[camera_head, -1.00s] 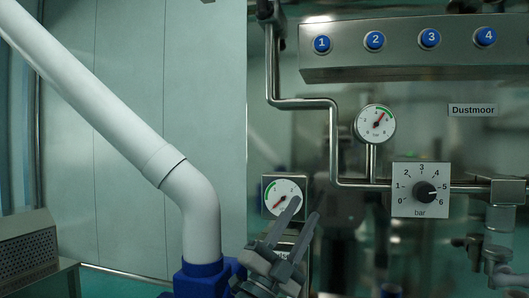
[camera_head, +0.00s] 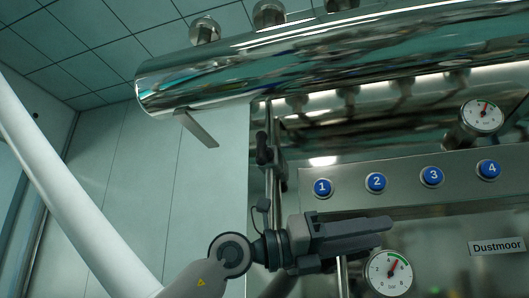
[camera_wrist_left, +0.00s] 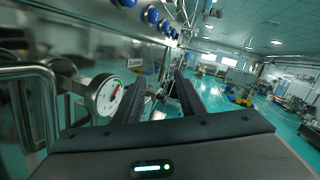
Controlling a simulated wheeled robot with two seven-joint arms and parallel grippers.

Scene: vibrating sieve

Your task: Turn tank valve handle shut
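A flat grey lever (camera_head: 197,129) hangs at a slant below the left end of a shiny horizontal tank (camera_head: 165,88). A dark handle or fitting (camera_head: 264,149) sits on the upright pipe right of it. I cannot tell which of these is the tank valve handle. My left gripper (camera_head: 375,229) is below and to the right of both, pointing right, apart from them and in front of the panel. In the left wrist view its two fingers (camera_wrist_left: 160,82) stand apart with nothing held between them. My right gripper is not in view.
A steel panel with numbered blue buttons (camera_head: 376,182) is above the left gripper. A pressure gauge (camera_head: 389,272) is just below its fingers; a gauge (camera_wrist_left: 108,95) also shows in the left wrist view.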

